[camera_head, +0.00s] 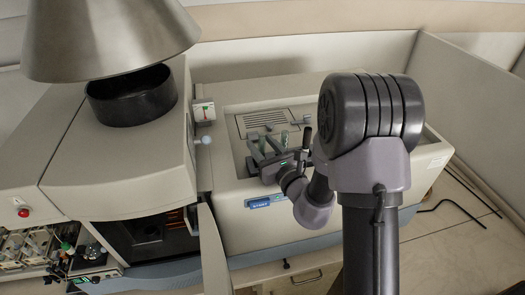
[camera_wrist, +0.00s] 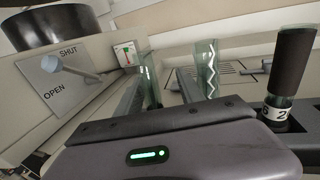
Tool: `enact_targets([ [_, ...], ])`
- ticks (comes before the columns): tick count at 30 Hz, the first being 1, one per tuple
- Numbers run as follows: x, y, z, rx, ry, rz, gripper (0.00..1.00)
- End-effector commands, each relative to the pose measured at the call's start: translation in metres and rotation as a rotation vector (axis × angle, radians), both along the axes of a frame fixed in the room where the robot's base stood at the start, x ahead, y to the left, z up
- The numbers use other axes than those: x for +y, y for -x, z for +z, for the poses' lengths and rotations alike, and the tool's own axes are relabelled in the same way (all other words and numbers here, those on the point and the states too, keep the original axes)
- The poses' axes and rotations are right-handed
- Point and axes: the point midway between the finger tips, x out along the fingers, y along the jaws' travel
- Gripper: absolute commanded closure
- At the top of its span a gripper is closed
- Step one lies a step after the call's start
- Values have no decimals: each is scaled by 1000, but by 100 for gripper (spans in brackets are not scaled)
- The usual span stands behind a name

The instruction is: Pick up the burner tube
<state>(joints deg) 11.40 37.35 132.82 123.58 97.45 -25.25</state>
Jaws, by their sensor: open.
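Two clear greenish glass tubes stand upright on top of the instrument. One tube (camera_wrist: 207,66), with a white zigzag mark, is right of centre in the wrist view; the other tube (camera_wrist: 151,78) is left of it. They also show small in the head view, as a left tube (camera_head: 262,145) and a right tube (camera_head: 284,138). I cannot tell which is the burner tube. A dark-topped cylinder (camera_wrist: 292,62) with a numbered white band stands at the right. My gripper (camera_wrist: 165,82) is open, its fingers reaching toward the tubes. It is low over the instrument top in the head view (camera_head: 265,142). No tube is visibly gripped.
A lever plate (camera_wrist: 66,72) marked SHUT and OPEN is at the left. A black collar (camera_head: 132,95) under a metal hood (camera_head: 110,38) stands farther left. A vented panel (camera_head: 268,121) lies behind the tubes. A side wall (camera_head: 465,85) bounds the right.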

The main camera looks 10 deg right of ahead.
Motion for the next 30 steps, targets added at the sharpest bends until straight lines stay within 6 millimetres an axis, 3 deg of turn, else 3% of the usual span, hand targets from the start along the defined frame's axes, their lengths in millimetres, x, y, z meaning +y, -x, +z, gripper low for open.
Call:
enact_targets([
  [4, 0, 0, 0, 0, 0, 1, 57],
  [11, 0, 0, 0, 0, 0, 1, 100],
  [23, 0, 0, 0, 0, 0, 2, 100],
  [30, -7, -1, 15, -1, 1, 6, 100],
])
